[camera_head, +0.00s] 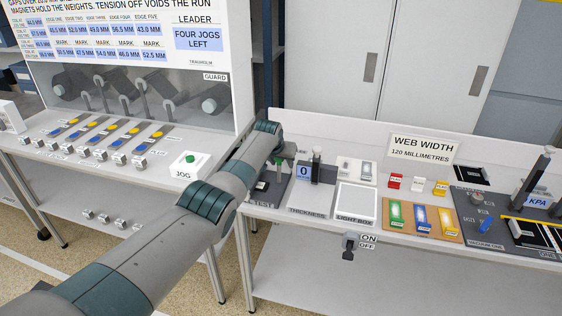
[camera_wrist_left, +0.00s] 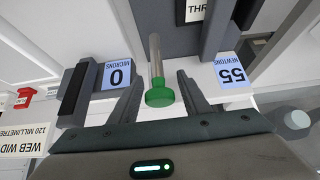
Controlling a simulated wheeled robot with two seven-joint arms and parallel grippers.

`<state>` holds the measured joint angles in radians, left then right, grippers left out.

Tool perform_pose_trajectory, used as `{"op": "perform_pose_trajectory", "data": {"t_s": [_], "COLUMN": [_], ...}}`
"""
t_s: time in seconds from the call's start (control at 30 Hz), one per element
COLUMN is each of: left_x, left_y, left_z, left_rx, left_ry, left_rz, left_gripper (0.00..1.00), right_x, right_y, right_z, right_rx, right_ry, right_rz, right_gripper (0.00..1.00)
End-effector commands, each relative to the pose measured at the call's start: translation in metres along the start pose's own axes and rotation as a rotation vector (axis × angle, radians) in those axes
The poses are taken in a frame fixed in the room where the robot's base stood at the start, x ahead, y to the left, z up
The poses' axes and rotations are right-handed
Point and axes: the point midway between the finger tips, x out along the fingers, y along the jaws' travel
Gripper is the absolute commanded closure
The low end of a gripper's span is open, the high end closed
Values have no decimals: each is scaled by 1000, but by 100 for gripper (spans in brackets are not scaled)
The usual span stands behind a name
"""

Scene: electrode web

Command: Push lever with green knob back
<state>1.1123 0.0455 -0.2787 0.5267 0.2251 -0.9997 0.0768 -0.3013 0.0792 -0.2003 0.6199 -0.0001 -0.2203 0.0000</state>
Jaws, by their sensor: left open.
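The lever has a green knob (camera_wrist_left: 160,96) on a metal rod (camera_wrist_left: 155,52) in the left wrist view. My left gripper (camera_wrist_left: 158,88) is open, with one dark finger on each side of the knob. The knob lies between the fingers; a gap shows on both sides, so they do not grip it. In the head view my left arm reaches in from the lower left, and the left gripper (camera_head: 279,160) is small beside the blue "0" display. The knob cannot be made out clearly there. My right gripper is not in view.
A "0 microns" display (camera_wrist_left: 117,75) and a "55 newtons" display (camera_wrist_left: 232,74) flank the lever. In the head view the bench holds a light box (camera_head: 356,201), coloured blocks and a "web width" sign (camera_head: 422,149). A guarded machine (camera_head: 150,92) stands at left.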

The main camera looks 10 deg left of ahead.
Motion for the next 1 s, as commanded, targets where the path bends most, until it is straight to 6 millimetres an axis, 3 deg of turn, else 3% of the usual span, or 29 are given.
{"op": "perform_pose_trajectory", "data": {"t_s": [0.47, 1.0], "left_x": [-14, -66], "left_y": [0, 0], "left_z": [-1, 0], "left_rx": [0, 0], "left_ry": [1, 3], "left_rz": [1, 0], "left_gripper": [57, 57], "right_x": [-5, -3], "right_y": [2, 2], "right_z": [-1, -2], "right_rx": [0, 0], "right_ry": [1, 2], "right_rz": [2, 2], "right_gripper": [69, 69]}}
